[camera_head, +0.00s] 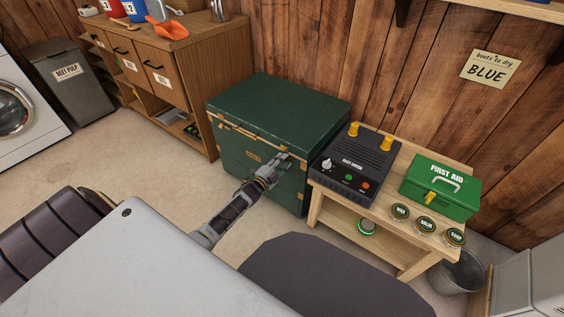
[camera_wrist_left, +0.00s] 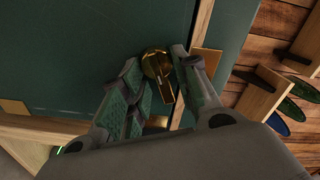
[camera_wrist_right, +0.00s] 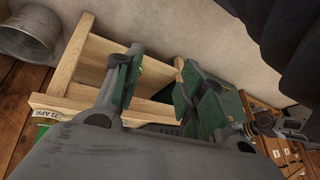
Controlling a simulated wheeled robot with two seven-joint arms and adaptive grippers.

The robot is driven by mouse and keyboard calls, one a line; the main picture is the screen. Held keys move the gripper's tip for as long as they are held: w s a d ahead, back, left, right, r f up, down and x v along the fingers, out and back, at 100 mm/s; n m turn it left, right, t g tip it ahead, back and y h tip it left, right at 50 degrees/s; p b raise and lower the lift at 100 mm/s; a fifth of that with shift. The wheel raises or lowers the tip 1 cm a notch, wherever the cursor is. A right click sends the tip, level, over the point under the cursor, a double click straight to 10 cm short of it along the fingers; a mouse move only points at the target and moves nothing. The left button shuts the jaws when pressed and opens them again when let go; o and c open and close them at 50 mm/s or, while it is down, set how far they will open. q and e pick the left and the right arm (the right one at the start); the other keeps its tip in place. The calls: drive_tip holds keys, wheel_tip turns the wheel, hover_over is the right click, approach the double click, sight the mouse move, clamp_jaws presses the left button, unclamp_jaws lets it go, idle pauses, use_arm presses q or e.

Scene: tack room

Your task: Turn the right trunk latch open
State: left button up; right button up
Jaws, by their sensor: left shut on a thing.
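The dark green trunk (camera_head: 275,105) stands with its lid down between the wooden cabinet and the bench. The right latch is a brass knob with a lever (camera_wrist_left: 158,68) in the left wrist view; the gripper hides it in the head view. My left gripper (camera_head: 284,162) reaches the right part of the trunk's front. In the left wrist view its fingers (camera_wrist_left: 157,62) are closed around the brass latch, one on each side. My right gripper (camera_wrist_right: 155,75) shows only in the right wrist view, fingers apart and empty, with the wooden bench behind it.
The bench (camera_head: 318,206) beside the trunk carries a black boot dryer (camera_head: 355,165) and a green first aid box (camera_head: 440,188). Round tins (camera_head: 425,224) stand along its front. A metal bucket (camera_head: 460,272) is at its right. Open floor (camera_head: 150,165) lies left of the trunk.

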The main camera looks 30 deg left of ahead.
use_arm(q)
drive_tip(key=m, duration=0.3)
drive_tip(key=m+b, duration=0.1)
drive_tip(key=shift+d+f+m, duration=0.1)
drive_tip(key=shift+f+m, duration=0.2)
drive_tip(key=shift+m, duration=0.1)
use_arm(e)
drive_tip(key=shift+w+a+f+t, duration=0.1)
drive_tip(key=shift+a+f+t, duration=0.05)
drive_tip(key=shift+f, duration=0.45)
drive_tip(key=shift+w+a+f+t, duration=0.1)
drive_tip(key=shift+a+f+t, duration=0.05)
drive_tip(key=shift+f, duration=0.45)
drive_tip(key=shift+s+f, duration=0.1)
drive_tip(key=shift+s, duration=0.05)
use_arm(q)
drive_tip(key=o, duration=0.8)
drive_tip(key=shift+o, duration=0.2)
use_arm(e)
drive_tip(key=shift+s+f, duration=0.1)
use_arm(q)
drive_tip(key=shift+s, duration=0.2)
